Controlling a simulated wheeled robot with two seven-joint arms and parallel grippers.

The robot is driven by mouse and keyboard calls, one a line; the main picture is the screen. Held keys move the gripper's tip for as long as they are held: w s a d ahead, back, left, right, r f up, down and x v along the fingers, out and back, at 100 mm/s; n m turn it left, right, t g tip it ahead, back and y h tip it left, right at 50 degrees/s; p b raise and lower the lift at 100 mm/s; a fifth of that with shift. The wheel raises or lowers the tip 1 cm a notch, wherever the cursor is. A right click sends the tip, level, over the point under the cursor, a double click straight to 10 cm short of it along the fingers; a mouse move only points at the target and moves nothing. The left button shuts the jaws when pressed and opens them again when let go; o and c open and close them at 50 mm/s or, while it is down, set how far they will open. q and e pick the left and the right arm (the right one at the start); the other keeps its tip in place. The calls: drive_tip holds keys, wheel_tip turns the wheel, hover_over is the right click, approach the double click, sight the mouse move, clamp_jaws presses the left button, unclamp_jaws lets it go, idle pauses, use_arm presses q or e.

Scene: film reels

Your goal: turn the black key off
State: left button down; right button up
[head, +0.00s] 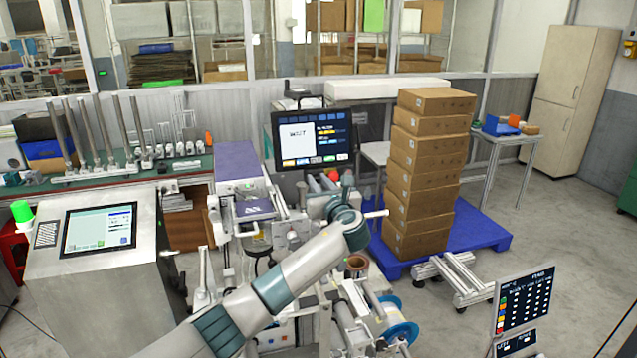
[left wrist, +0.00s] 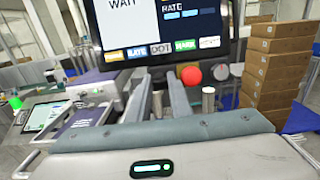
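The machine's screen panel (head: 312,137) shows "WAIT"; it also fills the top of the left wrist view (left wrist: 160,20). Below the screen is a red button (left wrist: 191,75), with a round grey knob (left wrist: 221,72) to its right. I cannot make out a black key for certain; the fingers may hide it. My left gripper (head: 346,181) is in front of the panel's lower edge. In the left wrist view its two grey fingers (left wrist: 160,80) point at the panel with an empty gap between them, left of the red button. My right gripper is not in view.
A stack of cardboard boxes (head: 424,170) stands on a blue pallet (head: 490,232) to the right. A purple-topped machine part (head: 238,162) is left of the screen. A console with a display (head: 98,230) stands at left. Rollers and a blue-rimmed reel (head: 398,333) lie below my arm.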

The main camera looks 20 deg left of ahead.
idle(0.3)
use_arm(q)
drive_tip(key=shift+n+b, duration=0.3)
drive_tip(key=n+g+b, duration=0.1)
drive_tip(key=n+b, duration=0.3)
drive_tip(key=n, duration=0.2)
drive_tip(key=n+g+y+b, duration=0.1)
drive_tip(key=n+b, duration=0.3)
drive_tip(key=n, duration=0.2)
drive_tip(key=n+g+b, duration=0.2)
drive_tip(key=n+b, duration=0.2)
drive_tip(key=n, duration=0.2)
drive_tip(key=shift+w+d+r+n, duration=0.1)
drive_tip(key=shift+w+d+n, duration=0.1)
drive_tip(key=shift+n, duration=0.5)
drive_tip(key=shift+b, duration=0.3)
